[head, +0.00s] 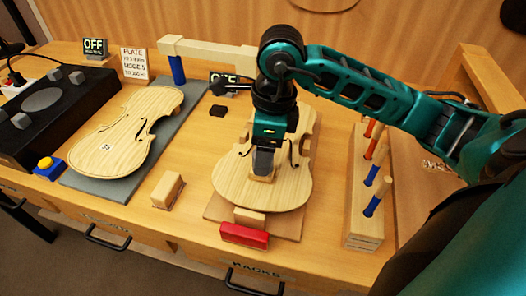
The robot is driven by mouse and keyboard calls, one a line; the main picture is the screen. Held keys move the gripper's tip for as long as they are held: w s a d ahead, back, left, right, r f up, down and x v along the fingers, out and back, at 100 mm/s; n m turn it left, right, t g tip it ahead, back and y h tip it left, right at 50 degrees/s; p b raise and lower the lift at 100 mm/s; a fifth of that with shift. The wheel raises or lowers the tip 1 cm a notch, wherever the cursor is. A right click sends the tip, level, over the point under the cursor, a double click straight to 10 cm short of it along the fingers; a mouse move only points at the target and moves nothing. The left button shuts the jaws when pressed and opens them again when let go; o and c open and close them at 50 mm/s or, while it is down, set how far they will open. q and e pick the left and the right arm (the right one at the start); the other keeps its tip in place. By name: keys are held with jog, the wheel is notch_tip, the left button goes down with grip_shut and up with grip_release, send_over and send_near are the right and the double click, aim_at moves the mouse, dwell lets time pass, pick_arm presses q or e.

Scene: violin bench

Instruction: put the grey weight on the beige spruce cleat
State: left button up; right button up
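The beige spruce cleat (262,179) lies on the bare inner face of the violin plate (235,188) in the middle of the bench. My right gripper (264,152) points straight down over it. It appears shut on the grey weight (263,165), a small grey block whose lower end is at the cleat. Whether the weight touches the cleat cannot be told from this angle, and the fingers hide part of it. My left gripper is not in view.
A second violin plate (125,146) lies on a grey mat at left, beside a black box (45,112). A wooden block (168,190), a red-faced block (244,235) and a rack of coloured-handled tools (360,222) stand around.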

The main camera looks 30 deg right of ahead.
notch_tip(320, 180, up, 10)
jog(key=d, duration=0.1)
jog(key=shift+s+r, duration=0.15)
jog(key=shift+s, duration=0.25)
